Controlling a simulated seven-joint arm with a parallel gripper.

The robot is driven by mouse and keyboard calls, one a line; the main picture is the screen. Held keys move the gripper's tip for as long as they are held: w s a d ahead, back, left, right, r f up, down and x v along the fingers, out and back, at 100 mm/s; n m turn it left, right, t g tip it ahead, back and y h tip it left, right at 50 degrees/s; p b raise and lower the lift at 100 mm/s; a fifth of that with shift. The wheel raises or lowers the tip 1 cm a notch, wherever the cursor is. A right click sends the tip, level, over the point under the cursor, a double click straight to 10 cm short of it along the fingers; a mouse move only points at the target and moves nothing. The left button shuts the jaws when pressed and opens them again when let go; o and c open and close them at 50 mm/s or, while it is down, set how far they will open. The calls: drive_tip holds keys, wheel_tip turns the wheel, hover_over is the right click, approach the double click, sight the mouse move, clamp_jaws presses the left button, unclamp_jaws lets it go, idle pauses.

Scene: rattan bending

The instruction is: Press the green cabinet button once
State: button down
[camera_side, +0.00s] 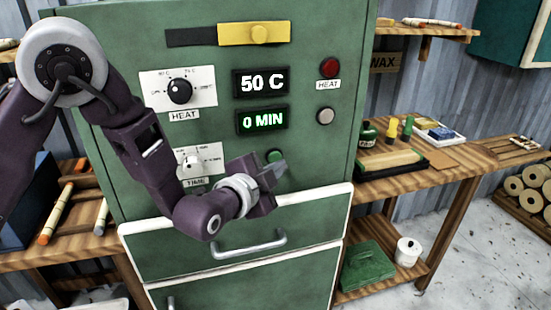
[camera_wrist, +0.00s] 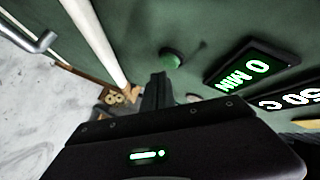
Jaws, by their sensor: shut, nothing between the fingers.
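The green cabinet button (camera_side: 275,157) sits on the cabinet front (camera_side: 230,50), below the display reading "0 MIN" (camera_side: 262,120). In the side view it is partly hidden by my gripper (camera_side: 279,170), which is just below and in front of it. My gripper is shut and empty. A gap shows between fingertips and button in that picture; I cannot tell the exact depth.
The "50 C" display (camera_side: 262,82), HEAT dial (camera_side: 180,91), red lamp (camera_side: 330,67), grey round button (camera_side: 325,116) and TIME dial (camera_side: 193,161) are on the panel. A drawer handle (camera_side: 250,245) juts out below. Shelves with tools stand on the right.

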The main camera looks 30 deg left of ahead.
drive_tip(key=shift+w+a, duration=0.25)
drive_tip(key=shift+w+a, duration=0.3)
drive_tip(key=shift+a, duration=0.05)
idle(0.6)
drive_tip(key=shift+d, duration=0.1)
drive_tip(key=shift+s+d, duration=0.5)
drive_tip(key=shift+s, duration=0.1)
drive_tip(key=s+d, duration=0.3)
drive_tip(key=shift+s+d, duration=0.25)
drive_tip(key=shift+d, duration=0.05)
idle(0.4)
idle(0.5)
